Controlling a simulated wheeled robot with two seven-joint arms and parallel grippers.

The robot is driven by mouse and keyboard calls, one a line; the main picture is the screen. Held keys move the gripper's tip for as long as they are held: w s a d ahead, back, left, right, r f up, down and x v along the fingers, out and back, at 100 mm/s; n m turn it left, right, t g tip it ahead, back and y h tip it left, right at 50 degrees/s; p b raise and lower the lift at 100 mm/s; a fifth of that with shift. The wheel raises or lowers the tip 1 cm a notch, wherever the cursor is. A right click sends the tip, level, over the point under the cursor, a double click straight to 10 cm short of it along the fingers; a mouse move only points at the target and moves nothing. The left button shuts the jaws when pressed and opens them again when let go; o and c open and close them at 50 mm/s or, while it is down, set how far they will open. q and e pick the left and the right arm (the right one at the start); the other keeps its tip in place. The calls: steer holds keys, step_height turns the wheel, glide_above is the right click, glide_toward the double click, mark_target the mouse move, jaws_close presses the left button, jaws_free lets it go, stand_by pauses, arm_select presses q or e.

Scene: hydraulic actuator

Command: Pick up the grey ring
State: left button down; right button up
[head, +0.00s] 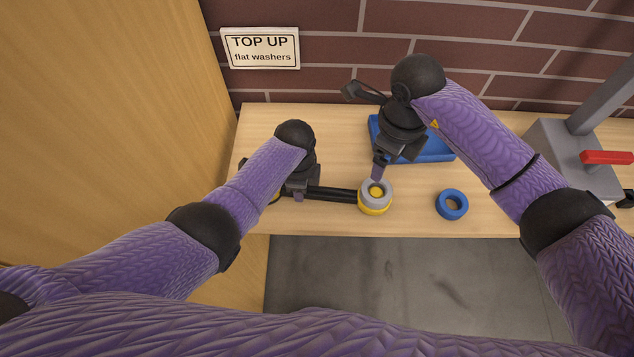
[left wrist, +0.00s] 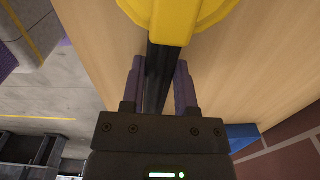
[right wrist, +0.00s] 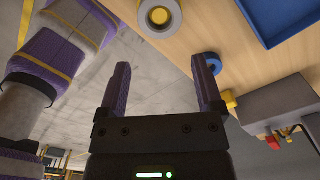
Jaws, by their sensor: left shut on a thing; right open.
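The grey ring (head: 387,190) sits on top of a yellow end piece (head: 374,210) at the right end of a black rod (head: 335,194). It also shows at the top of the right wrist view (right wrist: 147,22), around a yellow centre. My left gripper (head: 302,192) is shut on the black rod, left of the ring. In the left wrist view the rod (left wrist: 158,72) runs between its fingers towards a yellow part (left wrist: 172,20). My right gripper (right wrist: 160,68) is open and empty, its fingers just above the ring in the head view; contact cannot be told.
A blue ring (head: 441,210) lies on the table (head: 490,225) right of the grey ring. A blue tray (head: 440,150) is behind my right gripper. A grey stand with a red handle (head: 606,158) is at the right. A sign (head: 260,48) hangs on the brick wall.

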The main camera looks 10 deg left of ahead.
mark_target(374, 193)
steer(key=shift+o, duration=0.6)
steer(key=f+n, duration=0.3)
steer(key=n, duration=0.2)
steer(key=f+n, duration=0.4)
steer(key=n, duration=0.1)
steer(key=f+n, duration=0.4)
steer(key=n, duration=0.1)
steer(key=shift+s+a+f, duration=0.15)
steer(key=shift+s+a, duration=0.05)
steer(key=c, duration=1)
steer(key=shift+o, duration=0.2)
